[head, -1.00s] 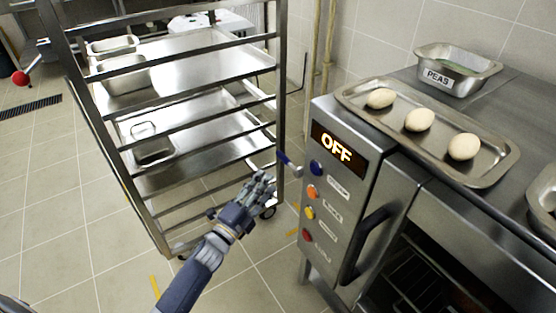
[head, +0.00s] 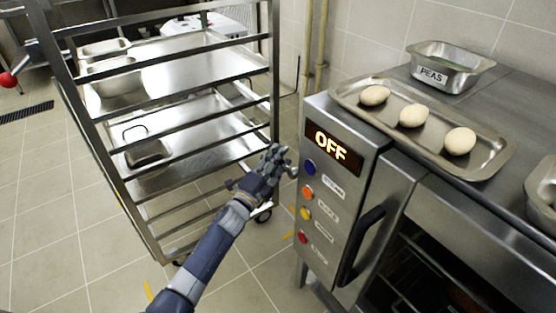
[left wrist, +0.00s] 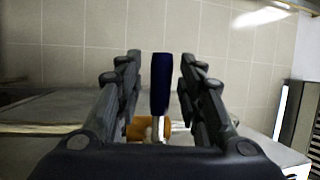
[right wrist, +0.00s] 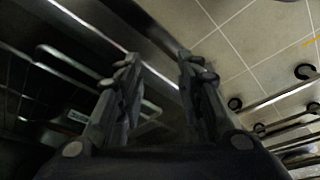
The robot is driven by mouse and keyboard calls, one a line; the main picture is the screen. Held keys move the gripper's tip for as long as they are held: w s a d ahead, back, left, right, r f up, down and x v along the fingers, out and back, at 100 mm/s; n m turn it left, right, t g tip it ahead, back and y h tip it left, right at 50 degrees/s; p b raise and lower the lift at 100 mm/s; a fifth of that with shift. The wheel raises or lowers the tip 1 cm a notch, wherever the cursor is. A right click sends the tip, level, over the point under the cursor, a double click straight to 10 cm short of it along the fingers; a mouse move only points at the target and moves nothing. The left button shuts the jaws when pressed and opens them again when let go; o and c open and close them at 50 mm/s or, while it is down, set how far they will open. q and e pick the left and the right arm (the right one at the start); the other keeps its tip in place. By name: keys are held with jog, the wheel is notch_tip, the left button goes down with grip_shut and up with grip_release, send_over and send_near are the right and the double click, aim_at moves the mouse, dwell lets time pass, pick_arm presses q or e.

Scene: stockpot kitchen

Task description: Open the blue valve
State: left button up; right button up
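The blue valve's dark blue handle (left wrist: 160,85) stands upright between the two fingers of my left gripper (left wrist: 160,70) in the left wrist view. A gap shows on each side of it, so the fingers are open around it and not closed on it. In the head view my left gripper (head: 278,160) is at the oven's left side, and its fingers hide the handle there. My right gripper (right wrist: 157,62) is open and empty in the right wrist view, and it is out of the head view.
The oven panel (head: 318,215) has an "OFF" display (head: 333,147) and several coloured buttons. A tray (head: 345,92) of dough pieces and a PEAS container (head: 449,70) stand on top. A metal rack (head: 190,145) is close on the left. An orange part (left wrist: 140,128) sits behind the handle.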

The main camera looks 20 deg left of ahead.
pick_arm(q)
grip_shut()
